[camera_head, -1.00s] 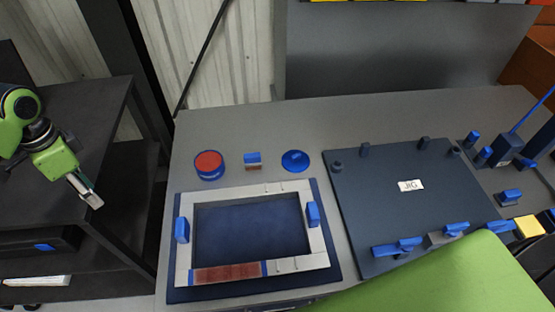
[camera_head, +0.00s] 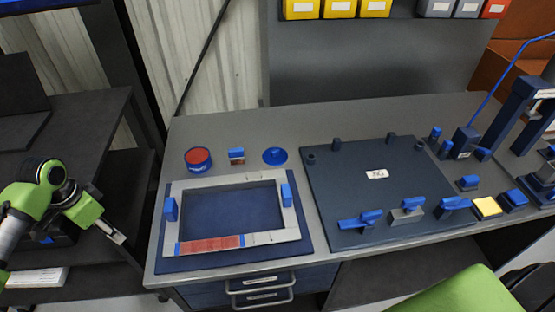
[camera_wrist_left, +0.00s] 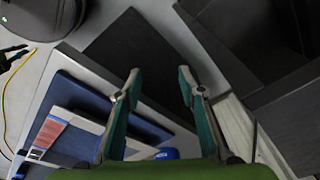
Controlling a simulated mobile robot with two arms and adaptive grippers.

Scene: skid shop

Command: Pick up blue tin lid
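The blue tin lid (camera_head: 275,156) is a small round blue disc lying flat on the grey bench, behind the light frame. The blue tin (camera_head: 198,159), with a red top face, stands to its left. My left gripper (camera_head: 112,233) is off the bench's left side, well away from the lid. In the left wrist view its two fingers (camera_wrist_left: 158,85) are spread with nothing between them. A blue object, probably the tin, is partly hidden behind a finger there; I cannot make out the lid. My right gripper is not in view.
A small blue and white block (camera_head: 236,156) stands between tin and lid. The light frame (camera_head: 269,238) on its blue board lies in front. A dark jig plate (camera_head: 350,205) with blue clamps is to the right. A black shelf unit (camera_head: 80,115) stands left. The bench behind the lid is clear.

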